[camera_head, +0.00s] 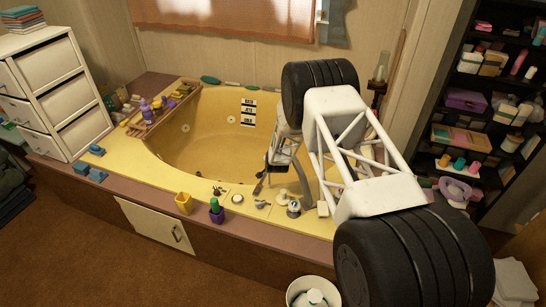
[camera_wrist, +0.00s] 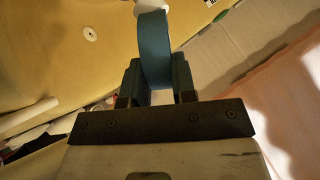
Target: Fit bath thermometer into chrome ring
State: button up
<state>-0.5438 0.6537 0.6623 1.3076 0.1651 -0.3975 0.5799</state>
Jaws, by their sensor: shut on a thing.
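In the wrist view my gripper (camera_wrist: 157,78) is shut on a blue, flat, band-like piece (camera_wrist: 154,45), which I take to be the bath thermometer. A white part (camera_wrist: 150,5) shows at its far end, cut off by the picture's top edge. In the head view my arm hangs over the right part of the yellow tub (camera_head: 205,125) and hides most of the gripper and the held piece. Small metallic and pale fittings (camera_head: 262,204) stand on the tub's front deck. I cannot tell which of them, if any, is the chrome ring.
A yellow cup (camera_head: 184,203) and a purple pot with a green top (camera_head: 216,210) stand on the front deck. A wooden caddy with bottles (camera_head: 165,108) lies across the tub's left side. White drawers (camera_head: 55,85) stand left, dark shelves (camera_head: 490,110) right. The tub's middle is clear.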

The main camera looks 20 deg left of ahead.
jog(key=shift+f, duration=1.15)
jog(key=o, duration=1)
jog(key=shift+v, duration=3.85)
